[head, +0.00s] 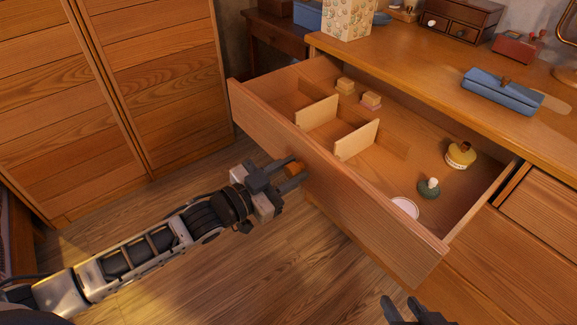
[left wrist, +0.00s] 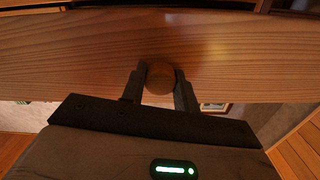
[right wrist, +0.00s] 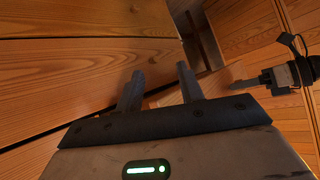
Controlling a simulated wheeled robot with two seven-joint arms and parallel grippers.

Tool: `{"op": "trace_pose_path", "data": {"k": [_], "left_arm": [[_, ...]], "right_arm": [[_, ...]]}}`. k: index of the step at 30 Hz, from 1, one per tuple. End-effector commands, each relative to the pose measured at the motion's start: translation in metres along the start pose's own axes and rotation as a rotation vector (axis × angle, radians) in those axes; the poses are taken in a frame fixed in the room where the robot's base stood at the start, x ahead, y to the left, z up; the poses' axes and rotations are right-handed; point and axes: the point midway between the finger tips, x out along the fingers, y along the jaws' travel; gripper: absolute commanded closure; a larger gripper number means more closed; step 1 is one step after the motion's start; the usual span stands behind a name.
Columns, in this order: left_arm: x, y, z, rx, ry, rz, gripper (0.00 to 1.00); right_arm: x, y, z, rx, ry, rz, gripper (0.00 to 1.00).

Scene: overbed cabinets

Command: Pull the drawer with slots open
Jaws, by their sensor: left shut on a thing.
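The drawer with slots (head: 340,190) stands pulled out from the wooden dresser. Two light upright dividers (head: 357,140) stand in its left part. My left gripper (head: 291,176) is shut on the round wooden knob (head: 294,169) on the drawer's front. In the left wrist view the knob (left wrist: 160,77) sits between both fingers. My right gripper (head: 407,309) is low at the bottom edge of the head view, below the drawer. In the right wrist view its fingers (right wrist: 160,90) are apart with nothing between them.
The drawer holds small blocks (head: 371,101), a yellow jar (head: 460,155), a green item (head: 429,187) and a white dish (head: 405,207). A blue case (head: 503,91) lies on the dresser top. A wooden wardrobe (head: 130,90) stands at the left. The floor (head: 240,275) before the drawer is clear.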

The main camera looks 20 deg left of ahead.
Motion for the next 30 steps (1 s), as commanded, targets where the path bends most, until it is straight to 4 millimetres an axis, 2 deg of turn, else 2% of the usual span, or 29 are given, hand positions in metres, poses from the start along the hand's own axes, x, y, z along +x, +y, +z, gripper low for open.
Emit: {"op": "trace_pose_path", "data": {"k": [5, 6, 8, 9, 23, 26, 30], "left_arm": [[-0.001, 0.001, 0.0, 0.001, 0.002, 0.0, 1.0], [-0.001, 0.001, 0.0, 0.001, 0.002, 0.0, 0.67], [-0.001, 0.001, 0.0, 0.001, 0.002, 0.0, 0.5], [-0.001, 0.001, 0.0, 0.0, 0.002, 0.0, 0.48], [-0.004, 0.0, 0.0, 0.0, -0.001, -0.002, 0.48], [-0.016, 0.0, 0.0, -0.001, -0.003, -0.002, 0.48], [-0.045, 0.0, 0.001, -0.001, -0.006, 0.0, 0.48]], "right_arm": [[0.0, 0.0, 0.0, 0.0, 0.0, 0.001, 0.62], [0.0, 0.0, 0.0, 0.0, 0.0, 0.001, 0.62], [0.0, 0.0, 0.0, 0.0, 0.0, 0.001, 0.62], [0.0, 0.0, 0.0, 0.0, 0.0, 0.001, 0.62], [-0.001, 0.0, 0.001, 0.001, -0.004, 0.0, 0.62], [-0.002, 0.0, -0.001, 0.0, -0.002, 0.001, 0.62], [-0.007, -0.001, -0.005, -0.001, 0.003, 0.005, 0.62]]}}
